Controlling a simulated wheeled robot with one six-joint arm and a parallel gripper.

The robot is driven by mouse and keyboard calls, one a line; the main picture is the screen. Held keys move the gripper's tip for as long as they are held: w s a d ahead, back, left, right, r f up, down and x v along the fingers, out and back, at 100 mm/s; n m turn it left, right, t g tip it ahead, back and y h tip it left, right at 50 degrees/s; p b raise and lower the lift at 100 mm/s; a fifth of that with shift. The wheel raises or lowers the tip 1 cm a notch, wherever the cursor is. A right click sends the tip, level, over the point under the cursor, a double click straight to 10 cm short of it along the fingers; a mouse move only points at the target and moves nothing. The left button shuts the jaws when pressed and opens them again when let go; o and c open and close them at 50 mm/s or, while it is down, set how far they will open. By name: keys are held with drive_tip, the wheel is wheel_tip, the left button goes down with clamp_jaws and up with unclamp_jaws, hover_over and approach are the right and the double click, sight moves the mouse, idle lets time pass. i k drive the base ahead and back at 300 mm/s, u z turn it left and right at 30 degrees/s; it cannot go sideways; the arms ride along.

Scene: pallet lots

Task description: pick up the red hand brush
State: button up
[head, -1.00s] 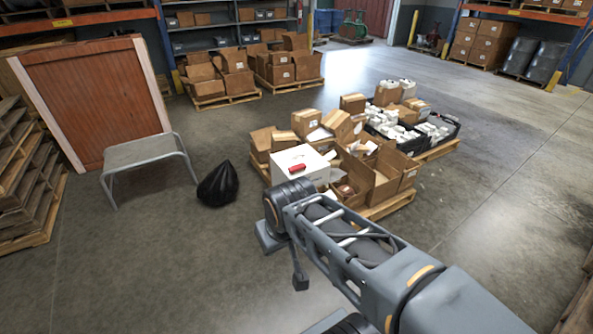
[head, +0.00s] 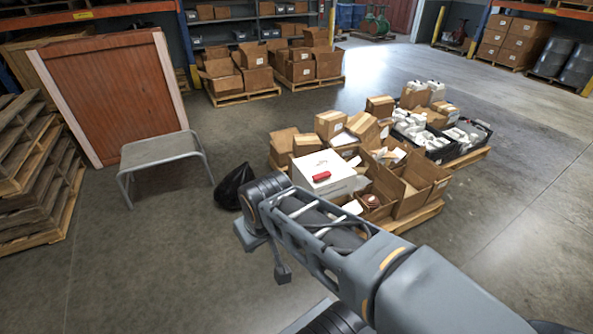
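The red hand brush (head: 321,176) lies on top of a white box (head: 322,163) at the near left part of a loaded pallet. It looks small at this distance, and I cannot make out its bristles. My arm reaches from the lower right toward the near side of that pallet. A small dark part hangs below the arm's far end, but I cannot make out the gripper's fingers in the head view. Nothing covers the brush.
Open cartons (head: 411,185) and black crates (head: 467,133) of white containers crowd the pallet. A black bag (head: 232,187) and a grey metal stool (head: 153,154) stand left of it. Stacked pallets (head: 35,180) line the left edge. Open floor lies at front left and right.

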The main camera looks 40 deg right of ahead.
sight(321, 177)
drive_tip(key=u, duration=0.05)
drive_tip(key=i, duration=1.6)
drive_tip(key=z, duration=1.1)
drive_tip(key=i, duration=1)
drive_tip(key=z, duration=1.05)
drive_tip(key=i, duration=0.2)
drive_tip(key=z, duration=0.25)
